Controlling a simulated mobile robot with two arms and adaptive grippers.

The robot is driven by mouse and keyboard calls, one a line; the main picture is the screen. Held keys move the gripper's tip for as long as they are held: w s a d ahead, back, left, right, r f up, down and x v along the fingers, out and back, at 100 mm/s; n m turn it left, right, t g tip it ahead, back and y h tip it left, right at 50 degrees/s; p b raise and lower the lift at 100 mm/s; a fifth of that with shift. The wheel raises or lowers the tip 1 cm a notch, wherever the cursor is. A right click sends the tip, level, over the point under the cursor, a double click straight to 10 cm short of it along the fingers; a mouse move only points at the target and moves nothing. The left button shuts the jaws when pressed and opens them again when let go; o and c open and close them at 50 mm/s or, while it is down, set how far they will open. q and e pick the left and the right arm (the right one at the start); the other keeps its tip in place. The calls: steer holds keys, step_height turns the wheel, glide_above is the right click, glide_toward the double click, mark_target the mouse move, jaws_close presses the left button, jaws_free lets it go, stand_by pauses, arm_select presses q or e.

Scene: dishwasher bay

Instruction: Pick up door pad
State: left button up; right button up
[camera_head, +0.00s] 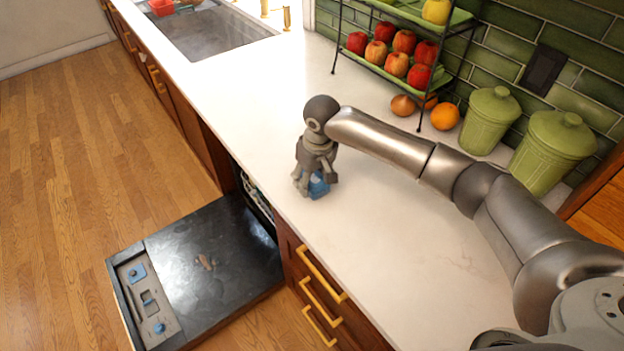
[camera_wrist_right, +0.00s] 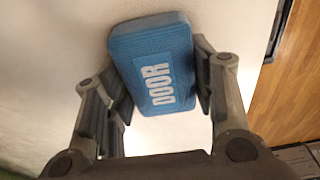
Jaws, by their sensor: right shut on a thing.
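The door pad (camera_wrist_right: 153,62) is a blue ribbed block with the white word "DOOR" on it. In the head view it shows as a small blue patch (camera_head: 318,186) above the white counter near its front edge. My right gripper (camera_head: 314,186) points down there. In the wrist view the two fingers of my right gripper (camera_wrist_right: 160,95) press on opposite sides of the pad, which sits tilted between them. I cannot tell whether the pad still touches the counter. My left gripper is not in view.
The dishwasher door (camera_head: 215,262) hangs open below the counter (camera_head: 230,90). A fruit rack (camera_head: 400,65), an orange (camera_head: 445,116) and green canisters (camera_head: 489,120) stand at the back. The counter between the gripper and the sink (camera_head: 215,35) is clear.

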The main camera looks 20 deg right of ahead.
step_height(320, 180, up, 2)
steer(key=shift+w+r+b, duration=0.15)
steer(key=shift+r+b, duration=0.05)
steer(key=shift+b, duration=0.45)
steer(key=s+a+r+b, duration=0.2)
steer(key=s+a+r, duration=0.7)
steer(key=s+r, duration=0.1)
steer(key=shift+s+a+r, duration=0.15)
steer(key=shift+s+r, duration=0.2)
steer(key=shift+r, duration=0.1)
